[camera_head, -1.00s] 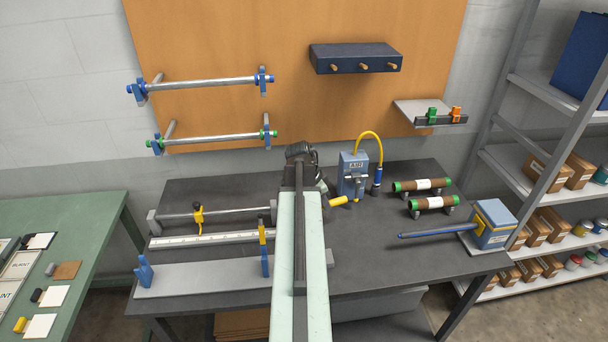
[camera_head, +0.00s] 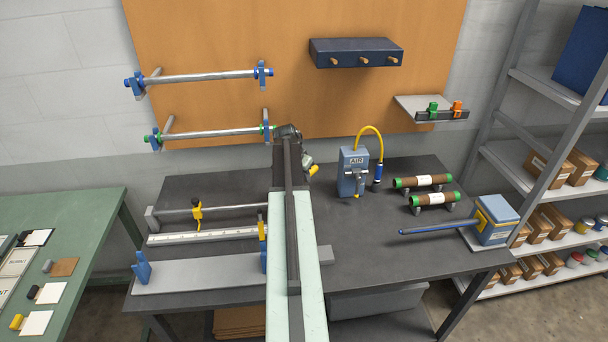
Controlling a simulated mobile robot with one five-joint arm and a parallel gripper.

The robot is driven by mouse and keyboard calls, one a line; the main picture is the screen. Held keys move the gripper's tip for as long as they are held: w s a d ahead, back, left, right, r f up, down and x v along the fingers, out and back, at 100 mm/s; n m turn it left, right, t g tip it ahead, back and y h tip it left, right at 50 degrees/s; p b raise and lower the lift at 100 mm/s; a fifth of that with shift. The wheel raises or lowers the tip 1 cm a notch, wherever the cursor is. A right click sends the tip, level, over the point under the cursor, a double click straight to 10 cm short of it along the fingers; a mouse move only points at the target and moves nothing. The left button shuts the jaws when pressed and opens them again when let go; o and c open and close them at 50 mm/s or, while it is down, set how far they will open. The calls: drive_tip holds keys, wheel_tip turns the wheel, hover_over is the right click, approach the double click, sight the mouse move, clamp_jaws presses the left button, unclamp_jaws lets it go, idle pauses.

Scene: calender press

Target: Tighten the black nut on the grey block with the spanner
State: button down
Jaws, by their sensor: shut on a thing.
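My gripper (camera_head: 305,161) is mostly hidden behind my own arm, near the back edge of the dark bench. A thing with a yellow end (camera_head: 314,170) and a grey part sticks out to the right of it, above the bench; it may be the spanner, but its full shape is hidden. My gripper is shut on it. A grey block (camera_head: 152,218) stands at the left end of a metal rod on the bench. The rod's right end is hidden by my arm. I cannot make out a black nut.
A blue-grey AIR unit (camera_head: 352,172) with a yellow hose stands right of my gripper. Beyond it lie green-ended rolls (camera_head: 434,201) and a blue-handled box (camera_head: 495,221). A white ruler (camera_head: 205,236) and a grey plate (camera_head: 200,274) lie left. The bench's right front is clear.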

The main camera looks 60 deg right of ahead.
drive_tip(key=shift+f+b, duration=2.25)
drive_tip(key=shift+f, duration=0.25)
drive_tip(key=shift+s+r+m, duration=0.25)
drive_tip(key=shift+s+m, duration=0.05)
drive_tip(key=shift+s+a+m+g, duration=0.25)
drive_tip(key=shift+s+m+g, duration=0.1)
drive_tip(key=shift+s+m, duration=0.3)
drive_tip(key=shift+s+a+m+g, duration=0.2)
drive_tip(key=shift+s+m+g, duration=0.15)
drive_tip(key=shift+s+m, duration=0.3)
drive_tip(key=shift+s+a+m+g+y, duration=0.35)
drive_tip(key=shift+s+a+m, duration=0.25)
drive_tip(key=shift+m, duration=0.45)
drive_tip(key=shift+s+a+m+g+y, duration=0.3)
drive_tip(key=shift+s+m, duration=0.4)
drive_tip(key=shift+m, duration=0.35)
drive_tip(key=shift+s+a+m+g+y, duration=0.3)
drive_tip(key=shift+s+a+m, duration=0.25)
drive_tip(key=shift+a+m, duration=0.3)
drive_tip(key=shift+s+a+m+g+y, duration=0.15)
drive_tip(key=shift+s+a+m+y, duration=0.3)
drive_tip(key=shift+m, duration=0.6)
drive_tip(key=shift+s+a+m+g+y, duration=0.15)
drive_tip(key=shift+s+a+m+y, duration=0.1)
drive_tip(key=shift+a+m, duration=0.55)
drive_tip(key=shift+s+a+m+g+y, duration=0.15)
drive_tip(key=shift+s+a+m+y, duration=0.1)
drive_tip(key=shift+a+m, duration=0.5)
drive_tip(key=shift+d, duration=0.2)
